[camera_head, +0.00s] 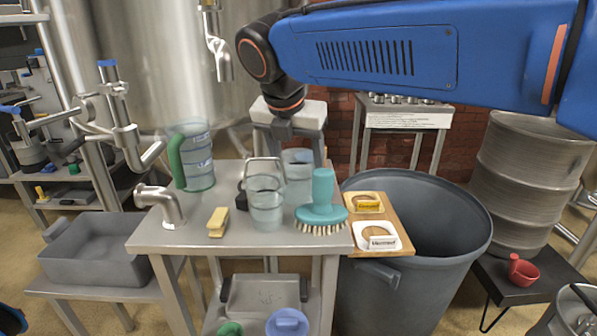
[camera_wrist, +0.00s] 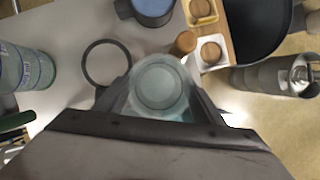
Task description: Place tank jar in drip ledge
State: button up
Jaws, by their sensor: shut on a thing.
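The tank jar appears to be the clear, pale-blue jar (camera_head: 299,168) below my gripper (camera_head: 290,135), at the back of the grey table. In the wrist view the jar (camera_wrist: 160,82) stands between the two dark fingers (camera_wrist: 165,105), which are shut on it. I cannot tell whether its base touches the table. The drip ledge appears to be the wooden board (camera_head: 393,213) at the table's right edge. It has a yellow and a white round holder, both seemingly empty. It also shows in the wrist view (camera_wrist: 222,20), up and right of the jar.
A similar clear jar (camera_head: 265,208) and a teal brush (camera_head: 322,205) stand in front. A green-handled pitcher (camera_head: 196,160), yellow block (camera_head: 218,222) and metal elbow pipe (camera_head: 163,203) are left. A large grey bin (camera_head: 440,270) stands beyond the ledge.

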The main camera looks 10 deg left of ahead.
jog(key=shift+f, duration=1.25)
jog(key=o, duration=0.9)
jog(key=shift+f, duration=0.1)
jog(key=v, duration=1.2)
